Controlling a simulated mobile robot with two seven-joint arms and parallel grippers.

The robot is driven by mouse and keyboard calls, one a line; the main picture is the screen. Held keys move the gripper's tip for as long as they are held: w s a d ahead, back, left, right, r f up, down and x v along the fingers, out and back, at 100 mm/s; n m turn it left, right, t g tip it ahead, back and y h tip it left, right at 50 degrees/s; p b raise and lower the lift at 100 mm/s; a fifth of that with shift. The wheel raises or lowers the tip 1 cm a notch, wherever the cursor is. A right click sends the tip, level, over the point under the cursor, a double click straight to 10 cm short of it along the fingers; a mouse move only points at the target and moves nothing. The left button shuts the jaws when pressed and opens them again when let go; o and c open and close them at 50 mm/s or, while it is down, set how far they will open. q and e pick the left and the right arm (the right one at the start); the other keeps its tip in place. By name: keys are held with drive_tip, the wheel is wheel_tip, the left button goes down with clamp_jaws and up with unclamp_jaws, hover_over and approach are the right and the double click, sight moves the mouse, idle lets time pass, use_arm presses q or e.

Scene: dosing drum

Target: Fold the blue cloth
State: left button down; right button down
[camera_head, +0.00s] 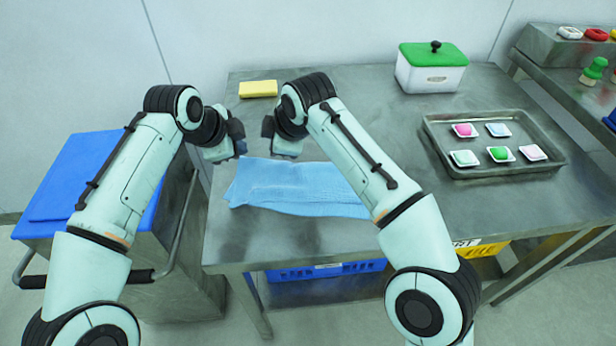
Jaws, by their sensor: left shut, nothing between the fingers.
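The blue cloth (290,190) lies flat near the front of the steel table, as a wide strip with slightly uneven layered edges at its left end. The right forearm covers its right end. My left gripper (238,146) is at the cloth's far left corner, shut and empty. My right gripper (272,142) is just beyond the cloth's far edge, to the right of the left one. Its fingertips are mostly hidden by its own wrist, so I cannot tell its opening or whether it touches the cloth.
A yellow sponge (258,89) lies behind the grippers. A white box with a green lid (432,70) stands at the back. A metal tray (545,173) with several small dishes is at the right. A blue-topped cart (75,165) stands left of the table (385,100).

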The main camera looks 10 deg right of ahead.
use_arm(q)
drive_tip(key=shift+f, duration=0.15)
drive_tip(key=shift+f, duration=0.25)
use_arm(e)
drive_tip(key=shift+r, duration=0.15)
drive_tip(key=shift+f, duration=0.25)
drive_tip(key=shift+f, duration=0.15)
